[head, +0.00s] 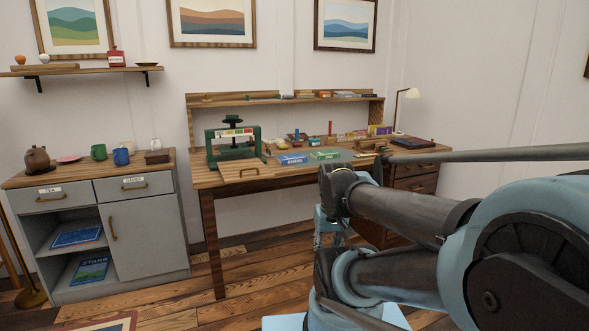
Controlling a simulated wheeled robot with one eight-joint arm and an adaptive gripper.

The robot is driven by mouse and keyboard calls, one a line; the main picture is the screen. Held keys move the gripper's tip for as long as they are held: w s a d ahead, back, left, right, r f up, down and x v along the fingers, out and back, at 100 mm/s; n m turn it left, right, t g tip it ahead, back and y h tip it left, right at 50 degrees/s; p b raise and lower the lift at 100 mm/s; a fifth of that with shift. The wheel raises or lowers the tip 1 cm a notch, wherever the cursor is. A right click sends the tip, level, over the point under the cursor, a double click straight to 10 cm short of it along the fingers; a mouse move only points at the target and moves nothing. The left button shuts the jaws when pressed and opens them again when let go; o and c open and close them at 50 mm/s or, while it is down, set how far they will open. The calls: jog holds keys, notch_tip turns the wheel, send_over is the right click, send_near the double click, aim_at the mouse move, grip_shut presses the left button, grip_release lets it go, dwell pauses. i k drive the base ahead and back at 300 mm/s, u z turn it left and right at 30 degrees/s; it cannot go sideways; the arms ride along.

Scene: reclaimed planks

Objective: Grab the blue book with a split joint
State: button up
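A blue book (292,159) with a light label lies flat on the wooden desk, left of a green book or box (324,155). Two more blue books are in the open grey cabinet at the left: one on the upper shelf (78,236) and one on the lower shelf (90,269). From here I cannot tell which blue book has a split joint. My arm fills the right foreground, folded in front of the desk's right part. I cannot make out my gripper's fingers.
A green press (234,142) stands on the desk (235,176) left of the books. A lamp (405,97) and dark flat case (412,141) are at its right. Mugs and a teapot (38,159) stand on the cabinet (150,225). Open plank floor lies between cabinet and desk.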

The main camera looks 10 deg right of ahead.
aim_at(288, 160)
jog(key=u, duration=0.05)
jog(key=k, duration=0.2)
jog(key=z, duration=0.7)
jog(key=i, duration=2.05)
jog(key=u, duration=0.1)
